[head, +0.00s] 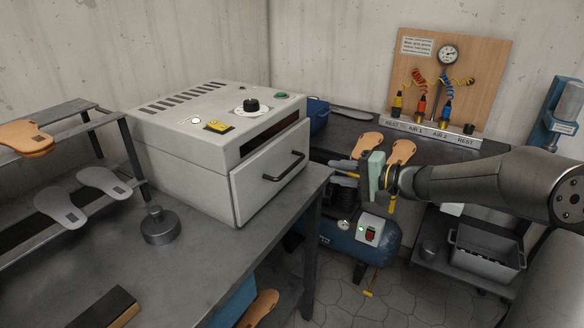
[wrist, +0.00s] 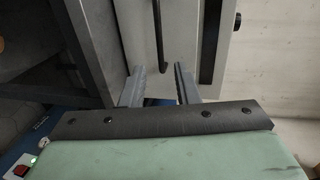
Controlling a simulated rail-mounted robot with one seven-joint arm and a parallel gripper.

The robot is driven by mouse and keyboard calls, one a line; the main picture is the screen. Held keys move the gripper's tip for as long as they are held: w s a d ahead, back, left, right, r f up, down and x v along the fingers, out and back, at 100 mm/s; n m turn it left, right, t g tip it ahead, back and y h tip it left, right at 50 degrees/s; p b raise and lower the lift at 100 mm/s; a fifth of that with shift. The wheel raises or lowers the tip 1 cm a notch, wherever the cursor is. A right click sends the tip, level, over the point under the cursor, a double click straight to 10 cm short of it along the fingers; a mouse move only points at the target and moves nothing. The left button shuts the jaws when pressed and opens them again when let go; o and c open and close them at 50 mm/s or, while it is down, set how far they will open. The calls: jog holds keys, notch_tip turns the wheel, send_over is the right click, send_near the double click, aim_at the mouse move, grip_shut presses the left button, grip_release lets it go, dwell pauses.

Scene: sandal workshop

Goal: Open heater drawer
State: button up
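The heater (head: 180,150) is a light grey box on the metal bench. Its drawer front (head: 250,190) appears shut and carries a black bar handle (head: 284,167). The handle lies beyond the tips, roughly in line with the gap.
The bench (head: 190,270) holds a round grey weight (head: 160,228) and a rack (head: 60,160) with sandal soles. A blue compressor (head: 350,240) stands below my gripper. A wooden air panel (head: 450,80) stands at the back wall. The space between gripper and handle looks clear.

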aim_at(294, 167)
jog(key=p+x, duration=0.1)
jog(key=x, duration=1.3)
jog(key=shift+d, duration=0.1)
grip_shut()
